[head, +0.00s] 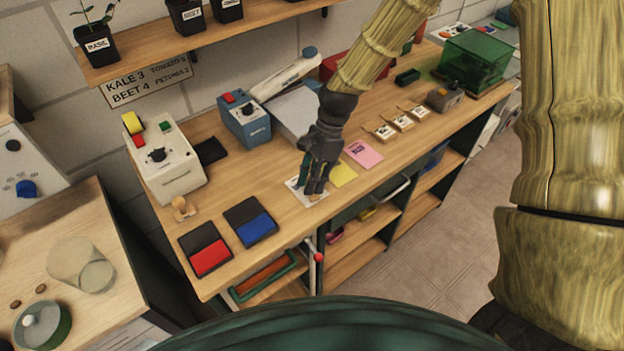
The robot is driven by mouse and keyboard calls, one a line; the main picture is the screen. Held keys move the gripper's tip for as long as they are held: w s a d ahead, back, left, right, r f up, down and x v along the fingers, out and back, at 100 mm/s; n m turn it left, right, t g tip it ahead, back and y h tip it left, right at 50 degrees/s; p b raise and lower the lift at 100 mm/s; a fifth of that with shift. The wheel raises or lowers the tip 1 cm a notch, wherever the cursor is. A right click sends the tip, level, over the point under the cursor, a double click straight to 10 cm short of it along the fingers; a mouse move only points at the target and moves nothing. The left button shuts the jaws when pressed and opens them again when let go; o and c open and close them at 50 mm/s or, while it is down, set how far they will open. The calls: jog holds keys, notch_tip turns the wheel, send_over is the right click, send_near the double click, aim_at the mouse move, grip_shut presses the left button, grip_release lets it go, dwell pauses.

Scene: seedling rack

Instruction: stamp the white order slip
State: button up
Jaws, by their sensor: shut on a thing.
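The white order slip (296,187) lies flat on the bench, partly hidden by my gripper. My gripper (316,190) points down over the slip, shut on a stamp (313,197); only a small tan bit of it shows under the fingers. I cannot tell whether the stamp touches the paper. A yellow slip (343,173) and a pink slip (363,153) lie to the right. A red ink pad (209,257) and a blue ink pad (255,229) lie open to the left. Another wooden stamp (182,207) stands by the white machine.
The wooden bench (225,180) also holds a white machine (165,160), a blue device (245,120), several small labelled cards (403,120) and a green clear box (475,57). A shelf (150,55) with potted seedlings hangs above. Bare bench lies between the pads and the slip.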

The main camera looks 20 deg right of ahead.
dwell(0.3)
jog(key=shift+r+p, duration=3.25)
jog(key=shift+r, duration=0.25)
